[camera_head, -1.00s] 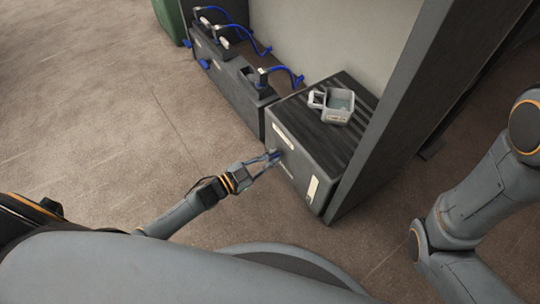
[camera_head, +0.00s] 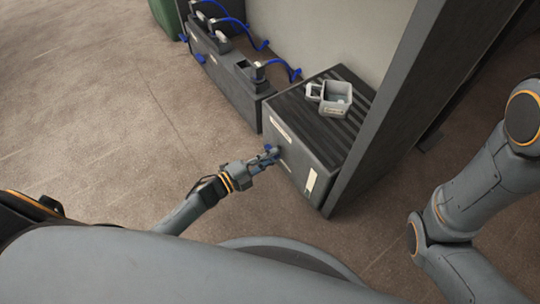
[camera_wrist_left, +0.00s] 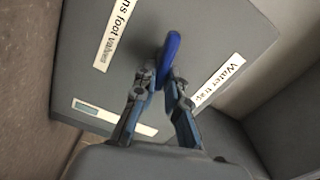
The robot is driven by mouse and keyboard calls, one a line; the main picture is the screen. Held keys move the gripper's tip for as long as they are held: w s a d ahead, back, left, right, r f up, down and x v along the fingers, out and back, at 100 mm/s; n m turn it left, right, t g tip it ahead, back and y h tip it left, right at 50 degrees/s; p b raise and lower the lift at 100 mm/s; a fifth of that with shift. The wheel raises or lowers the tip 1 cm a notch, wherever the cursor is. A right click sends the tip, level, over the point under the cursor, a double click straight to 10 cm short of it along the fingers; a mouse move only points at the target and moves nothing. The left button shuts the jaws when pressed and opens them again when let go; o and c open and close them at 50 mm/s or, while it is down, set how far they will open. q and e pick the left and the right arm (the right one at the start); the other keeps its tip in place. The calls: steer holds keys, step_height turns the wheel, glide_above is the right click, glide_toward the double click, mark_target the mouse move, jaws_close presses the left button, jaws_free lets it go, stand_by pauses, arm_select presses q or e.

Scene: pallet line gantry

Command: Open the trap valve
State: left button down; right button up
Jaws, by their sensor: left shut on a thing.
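The blue lever (camera_wrist_left: 172,60) of the trap valve stands out from the front of a dark grey box (camera_head: 290,165), close to a label reading "Water trap" (camera_wrist_left: 217,80). My left gripper (camera_wrist_left: 163,82) is shut on the lever, with one finger on each side of it. In the head view my left gripper (camera_head: 273,155) is at the front face of the box, and its fingers hide most of the lever. The valve body behind the lever is hard to make out. My right gripper is out of view; only its arm shows at the right.
A small grey container (camera_head: 336,99) sits on the ribbed box top. A dark upright post (camera_head: 400,105) stands right of the box. Several blue-handled fittings (camera_head: 255,72) line a low dark cabinet at the back left. The floor at left is clear.

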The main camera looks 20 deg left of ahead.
arm_select(q)
steer(key=shift+s+f+m+b, duration=0.1)
steer(key=shift+f+m+b, duration=0.05)
steer(key=shift+m, duration=0.5)
steer(key=shift+f+m+b, duration=0.1)
steer(key=shift+m+b, duration=0.05)
steer(key=shift+m, duration=0.8)
steer(key=c, duration=1.4)
jaws_free()
steer(key=v, duration=1.2)
